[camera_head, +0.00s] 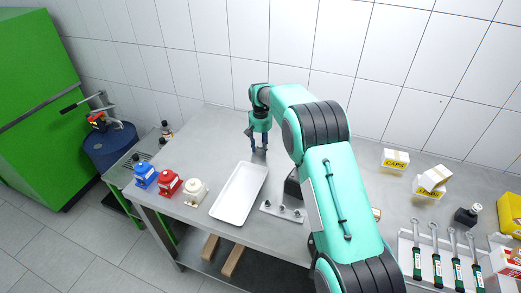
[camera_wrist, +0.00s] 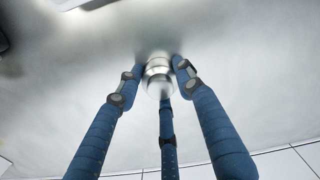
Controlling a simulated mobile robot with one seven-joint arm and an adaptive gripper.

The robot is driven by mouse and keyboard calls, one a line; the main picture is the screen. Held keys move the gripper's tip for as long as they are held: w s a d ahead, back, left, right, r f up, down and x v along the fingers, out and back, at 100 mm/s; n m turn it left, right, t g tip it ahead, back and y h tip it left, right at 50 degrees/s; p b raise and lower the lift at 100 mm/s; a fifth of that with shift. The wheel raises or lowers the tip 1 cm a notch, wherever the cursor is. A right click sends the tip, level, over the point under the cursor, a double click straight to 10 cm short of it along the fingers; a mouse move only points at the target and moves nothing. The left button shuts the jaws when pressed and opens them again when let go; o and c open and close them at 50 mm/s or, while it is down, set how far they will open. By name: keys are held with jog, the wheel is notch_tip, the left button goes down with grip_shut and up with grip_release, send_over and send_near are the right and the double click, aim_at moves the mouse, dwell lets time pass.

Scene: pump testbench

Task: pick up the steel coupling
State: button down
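The steel coupling (camera_wrist: 158,78), a small shiny round part, shows in the wrist view between the three blue fingertips of my gripper (camera_wrist: 160,80). The fingertips stand close around its edges on the left, right and near side. I cannot tell whether they press on it or leave a slight gap. In the head view my gripper (camera_head: 259,150) points down at the grey table (camera_head: 215,135), with its tips at or just above the surface. The coupling cannot be made out there.
A white tray (camera_head: 239,193) lies just in front of my gripper. Blue (camera_head: 145,174), red (camera_head: 169,183) and white (camera_head: 195,191) pump-like units stand to the left. A plate with pegs (camera_head: 282,211) lies right of the tray. The table behind my gripper is clear.

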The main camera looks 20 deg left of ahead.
aim_at(261, 145)
jog(key=shift+r, duration=0.1)
jog(key=shift+r+p, duration=0.45)
jog(key=shift+r, duration=1.35)
jog(key=s+d, duration=0.2)
jog(key=s, duration=0.2)
jog(key=s+d+r, duration=0.1)
jog(key=s+d, duration=0.2)
jog(key=s, duration=0.1)
jog(key=s+d+p, duration=0.1)
jog(key=s+d, duration=0.2)
jog(key=s, duration=0.1)
jog(key=shift+s+d+r, duration=0.15)
jog(key=shift+s+r, duration=0.05)
jog(key=shift+s, duration=0.2)
jog(key=shift+s+d+r, duration=0.1)
jog(key=shift+s+d, duration=0.1)
jog(key=shift+s, duration=0.15)
jog(key=shift+r+p, duration=0.15)
jog(key=shift+p, duration=0.2)
